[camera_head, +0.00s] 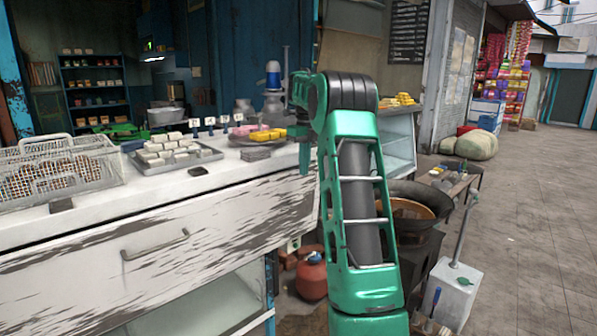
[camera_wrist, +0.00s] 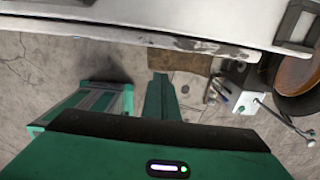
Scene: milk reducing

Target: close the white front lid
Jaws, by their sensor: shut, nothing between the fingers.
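The white front lid (camera_head: 150,262) is a long, scuffed white panel with a thin handle (camera_head: 155,246) on the front of the counter. In the head view it appears to slant outward, above a glass-fronted lower part; how far it stands open I cannot tell. My gripper (camera_wrist: 158,80) is shut and empty in the wrist view, pointing past a white panel edge (camera_wrist: 130,38) that runs across the top. Whether it touches that edge is unclear. In the head view, my arm partly hides the gripper by the counter's right end.
A wire basket (camera_head: 55,172) and a tray of white blocks (camera_head: 178,153) stand on the counter. A red gas cylinder (camera_head: 312,277) stands below its right end. A large wok (camera_head: 412,215) is beyond my arm. Open pavement (camera_head: 530,215) lies at right.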

